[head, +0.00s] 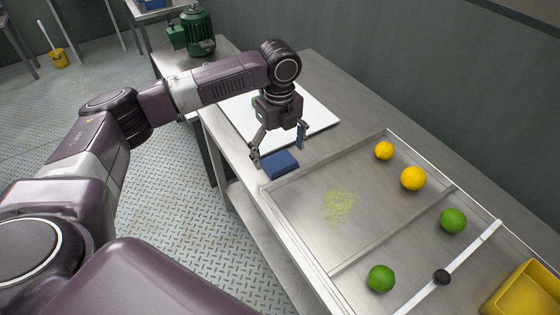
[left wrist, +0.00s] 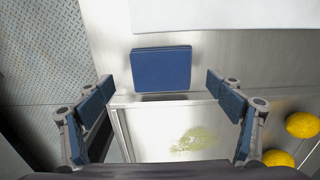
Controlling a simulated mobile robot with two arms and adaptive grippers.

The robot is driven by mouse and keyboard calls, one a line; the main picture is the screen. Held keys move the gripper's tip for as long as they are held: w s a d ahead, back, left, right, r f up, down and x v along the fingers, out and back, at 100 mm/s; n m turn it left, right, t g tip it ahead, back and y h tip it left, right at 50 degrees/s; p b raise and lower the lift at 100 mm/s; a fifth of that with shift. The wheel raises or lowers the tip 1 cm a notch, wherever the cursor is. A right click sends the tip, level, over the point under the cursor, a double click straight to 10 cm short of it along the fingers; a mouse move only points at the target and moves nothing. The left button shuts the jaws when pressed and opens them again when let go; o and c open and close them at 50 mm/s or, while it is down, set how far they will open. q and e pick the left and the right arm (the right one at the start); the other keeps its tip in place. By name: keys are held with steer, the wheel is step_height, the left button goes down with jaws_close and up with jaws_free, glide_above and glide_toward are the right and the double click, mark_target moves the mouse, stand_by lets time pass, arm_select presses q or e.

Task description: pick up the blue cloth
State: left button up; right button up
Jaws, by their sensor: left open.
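The blue cloth (head: 281,165) is a folded, flat rectangle on the steel table, just outside the near-left corner of the metal tray. It also shows in the left wrist view (left wrist: 161,69), above the tray's edge. My left gripper (head: 279,150) is open and empty above the cloth. In the left wrist view its two fingers (left wrist: 163,100) stand wide apart, and the cloth lies ahead between their lines, apart from them. My right gripper is not in view.
The tray (head: 290,213) has a yellow-green stain, yellow fruits (head: 413,178) and green fruits (head: 381,278). A white board (head: 318,120) lies behind the gripper. A yellow bin (head: 527,292) is at right. A green motor (head: 198,32) stands at the back.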

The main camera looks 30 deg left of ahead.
arm_select(q)
steer(key=shift+w+f, duration=0.25)
steer(key=shift+f, duration=1.15)
steer(key=c, duration=1.2)
steer(key=shift+c, duration=0.2)
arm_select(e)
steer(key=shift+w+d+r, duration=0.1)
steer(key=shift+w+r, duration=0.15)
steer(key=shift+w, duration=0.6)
arm_select(q)
steer(key=shift+r, duration=0.15)
